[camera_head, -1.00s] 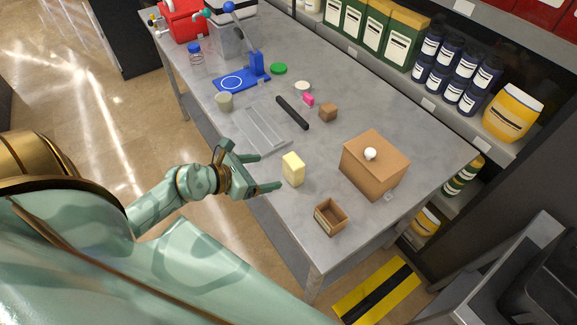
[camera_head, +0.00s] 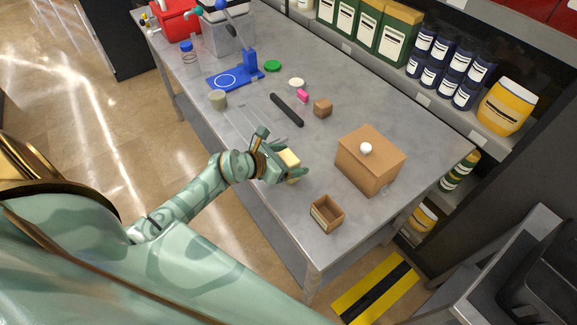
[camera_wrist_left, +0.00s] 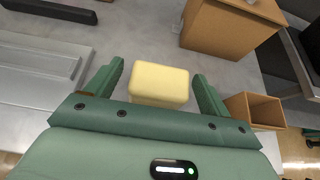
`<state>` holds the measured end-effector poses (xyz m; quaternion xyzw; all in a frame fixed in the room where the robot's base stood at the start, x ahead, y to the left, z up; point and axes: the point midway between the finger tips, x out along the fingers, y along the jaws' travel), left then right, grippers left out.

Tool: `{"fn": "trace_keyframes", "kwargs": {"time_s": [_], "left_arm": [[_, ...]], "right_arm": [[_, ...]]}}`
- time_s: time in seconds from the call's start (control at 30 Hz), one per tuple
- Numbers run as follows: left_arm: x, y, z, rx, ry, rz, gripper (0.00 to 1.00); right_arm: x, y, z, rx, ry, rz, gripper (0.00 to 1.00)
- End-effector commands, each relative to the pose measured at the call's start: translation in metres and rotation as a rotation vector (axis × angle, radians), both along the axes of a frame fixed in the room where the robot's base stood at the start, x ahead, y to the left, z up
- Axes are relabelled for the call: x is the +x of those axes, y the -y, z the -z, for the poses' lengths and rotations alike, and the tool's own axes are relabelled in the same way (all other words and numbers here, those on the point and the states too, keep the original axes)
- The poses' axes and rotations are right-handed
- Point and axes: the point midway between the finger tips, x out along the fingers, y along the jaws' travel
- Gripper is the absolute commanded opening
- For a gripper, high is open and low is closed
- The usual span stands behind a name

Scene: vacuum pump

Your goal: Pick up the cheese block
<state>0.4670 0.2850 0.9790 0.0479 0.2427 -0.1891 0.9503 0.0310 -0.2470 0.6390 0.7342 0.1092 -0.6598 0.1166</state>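The cheese block (camera_head: 291,164) is a pale yellow block on the grey table, partly hidden by my left gripper in the head view. My left gripper (camera_head: 285,163) is at the block. In the left wrist view the cheese block (camera_wrist_left: 159,84) stands between the two green fingers of the open left gripper (camera_wrist_left: 158,88). A gap shows between each finger and the block. My right gripper is not in view.
The table's front edge is close.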

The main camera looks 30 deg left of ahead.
Motion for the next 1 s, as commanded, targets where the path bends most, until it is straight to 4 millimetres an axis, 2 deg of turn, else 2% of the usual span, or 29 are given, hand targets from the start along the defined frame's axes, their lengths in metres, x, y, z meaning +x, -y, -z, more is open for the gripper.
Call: {"fn": "trace_keyframes", "kwargs": {"time_s": [0.03,0.1,0.2,0.47,0.63,0.77,1.0], "left_arm": [[0.000,0.000,0.000,0.000,0.000,0.000,0.68],[0.000,0.000,0.000,0.000,0.000,0.000,0.48],[0.000,0.000,0.000,0.000,0.000,0.000,0.25],[0.000,-0.001,-0.002,0.000,0.002,0.000,0.25],[0.000,-0.001,-0.015,0.002,0.003,0.001,0.25],[0.000,0.000,-0.039,0.002,0.005,0.002,0.25],[-0.038,0.034,-0.099,-0.003,0.005,0.001,0.25]], "right_arm": [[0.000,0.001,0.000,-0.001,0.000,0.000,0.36],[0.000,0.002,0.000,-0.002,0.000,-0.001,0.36],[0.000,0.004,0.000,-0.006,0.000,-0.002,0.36],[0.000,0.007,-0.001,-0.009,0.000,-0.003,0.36],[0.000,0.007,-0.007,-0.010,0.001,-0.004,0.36],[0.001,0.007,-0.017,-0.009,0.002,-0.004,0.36],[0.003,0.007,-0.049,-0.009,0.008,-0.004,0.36]]}}
